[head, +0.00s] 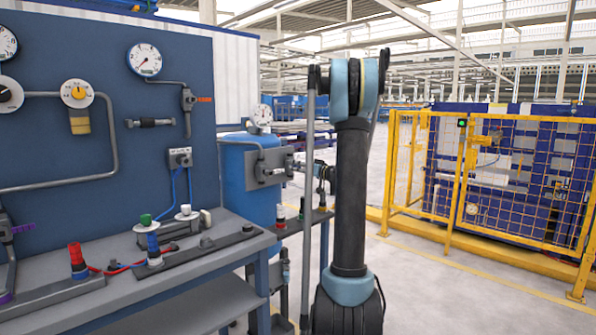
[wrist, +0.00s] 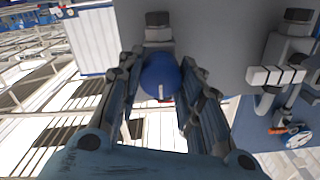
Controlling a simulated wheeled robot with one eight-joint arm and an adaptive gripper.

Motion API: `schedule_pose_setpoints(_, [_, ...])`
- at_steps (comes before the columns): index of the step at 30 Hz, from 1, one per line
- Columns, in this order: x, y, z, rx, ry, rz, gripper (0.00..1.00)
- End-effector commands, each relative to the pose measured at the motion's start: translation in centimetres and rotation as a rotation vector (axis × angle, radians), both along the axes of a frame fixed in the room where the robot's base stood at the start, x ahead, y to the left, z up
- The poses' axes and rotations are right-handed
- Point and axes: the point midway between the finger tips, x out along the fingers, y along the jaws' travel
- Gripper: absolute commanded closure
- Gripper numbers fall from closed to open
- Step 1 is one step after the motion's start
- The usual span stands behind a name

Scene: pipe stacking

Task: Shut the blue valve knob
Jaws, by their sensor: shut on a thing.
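The blue valve knob (wrist: 160,77) shows in the wrist view as a round blue cap with a small white mark. It sits on a grey fitting (wrist: 158,32) in front of a grey plate. My gripper (wrist: 162,70) has one finger on each side of the knob and is shut on it. In the head view my gripper (head: 318,171) is small and partly behind my arm, to the right of the grey plate (head: 267,166) on the blue tank (head: 234,187). The knob cannot be made out there.
A workbench (head: 222,235) with coloured knobs stands at the left before a blue gauge panel (head: 110,130). A pressure gauge (head: 262,115) is above the plate. A yellow fence (head: 450,185) stands at the right, with open floor before it. A white handle (wrist: 277,76) is beside the knob.

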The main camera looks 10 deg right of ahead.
Motion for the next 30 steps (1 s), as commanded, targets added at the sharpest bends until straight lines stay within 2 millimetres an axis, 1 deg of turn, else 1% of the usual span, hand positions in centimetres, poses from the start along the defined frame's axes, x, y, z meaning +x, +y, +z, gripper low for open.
schedule_pose_setpoints(8, [0.19,-0.29,-0.02,0.136,0.099,-0.006,0.9])
schedule_pose_setpoints(30, [0.37,-0.51,-0.23,0.702,0.507,-0.009,0.9])
